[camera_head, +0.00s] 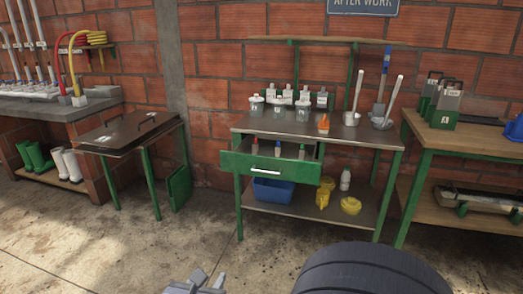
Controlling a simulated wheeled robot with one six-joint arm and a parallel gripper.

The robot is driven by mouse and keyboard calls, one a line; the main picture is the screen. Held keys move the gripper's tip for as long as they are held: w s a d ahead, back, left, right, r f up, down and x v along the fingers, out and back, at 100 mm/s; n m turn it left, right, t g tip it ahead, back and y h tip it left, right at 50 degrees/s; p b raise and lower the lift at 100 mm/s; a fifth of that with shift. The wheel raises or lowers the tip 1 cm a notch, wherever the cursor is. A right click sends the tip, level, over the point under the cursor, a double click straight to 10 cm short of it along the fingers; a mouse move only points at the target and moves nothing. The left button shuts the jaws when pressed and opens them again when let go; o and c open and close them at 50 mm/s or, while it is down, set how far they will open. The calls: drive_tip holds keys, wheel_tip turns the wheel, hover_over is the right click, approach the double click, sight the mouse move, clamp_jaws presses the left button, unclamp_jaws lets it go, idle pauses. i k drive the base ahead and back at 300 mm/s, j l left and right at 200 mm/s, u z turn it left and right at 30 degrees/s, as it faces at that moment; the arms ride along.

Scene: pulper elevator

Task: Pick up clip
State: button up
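I cannot make out for certain which thing is the clip. An open green drawer (267,170) under the metal-topped table holds small items with blue, red and green parts (278,149), too small to identify. Several pale pieces with dark tops (305,93) stand at the back of the tabletop, also too small to identify. A small orange item (324,124) stands near the front of the tabletop. My gripper (196,284) shows only in part at the bottom edge, well in front of the table and apart from it. Whether it is open is unclear.
The metal-topped table (360,134) also bears small cups and metal pots with long handles (352,116). A blue bin (272,190) and yellow items (350,206) sit on its lower shelf. A wooden table (470,137) stands right.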

sight(255, 146)
drive_tip(key=i+j, duration=0.1)
drive_tip(key=i, duration=0.5)
drive_tip(key=i+j+z, duration=0.1)
drive_tip(key=i, duration=0.5)
drive_tip(key=i+j, duration=0.15)
drive_tip(key=i, duration=0.45)
drive_tip(key=i+j+z, duration=0.15)
drive_tip(key=i, duration=0.45)
